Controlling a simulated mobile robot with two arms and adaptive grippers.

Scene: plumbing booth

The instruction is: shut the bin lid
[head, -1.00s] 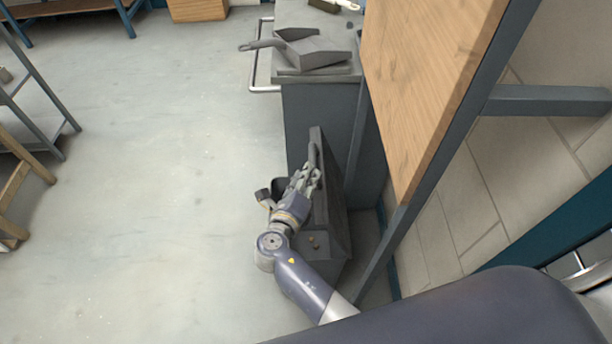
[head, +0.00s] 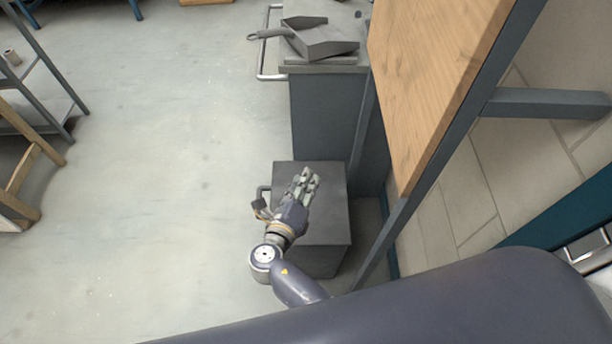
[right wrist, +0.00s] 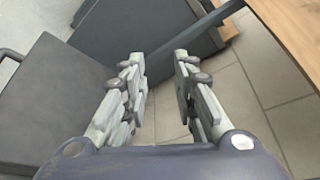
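The grey bin (head: 322,258) stands on the floor in front of the grey cabinet. Its lid (head: 332,188) lies flat across the top and looks shut, with a dark handle (head: 264,192) at its left edge. My right gripper (head: 308,174) is just over the lid in the head view; I cannot tell whether it touches. In the right wrist view the lid (right wrist: 50,95) is at the left, and the two fingers (right wrist: 162,60) are spread apart with nothing between them. The bin's inside is hidden. My left gripper is not in view.
The grey cabinet (head: 328,118) behind the bin carries a dustpan (head: 320,40) and has a rail on its left side. A wooden panel (head: 430,80) on a dark frame rises at the right, near the bin. Open floor (head: 150,200) lies to the left.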

